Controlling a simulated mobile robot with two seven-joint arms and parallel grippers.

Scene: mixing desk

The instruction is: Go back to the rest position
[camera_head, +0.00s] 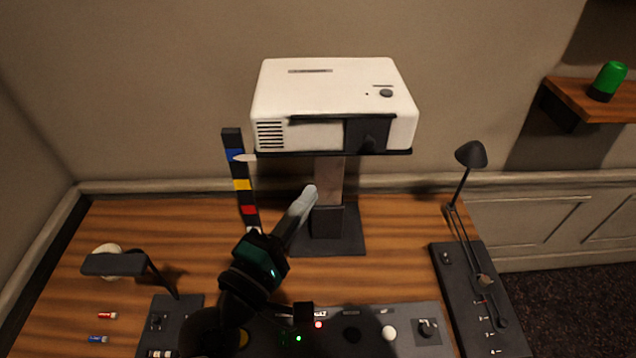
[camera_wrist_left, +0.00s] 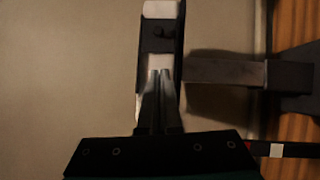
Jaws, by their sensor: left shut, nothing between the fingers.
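My left gripper (camera_head: 309,190) reaches up over the desk in the head view, its fingers together and empty. In that view its tips overlap the lower part of the projector stand's post; I cannot tell how far apart they are in depth. In the left wrist view the two fingers (camera_wrist_left: 160,75) lie side by side, with a black and white body, apparently the projector, beyond them. My right gripper is in neither view.
A white projector (camera_head: 335,95) stands on a stand (camera_head: 328,230) behind the gripper. A coloured strip (camera_head: 241,185) with a white pointer is at its left. A black control panel (camera_head: 375,318) lies in front. Lamps stand left (camera_head: 115,264) and right (camera_head: 470,155).

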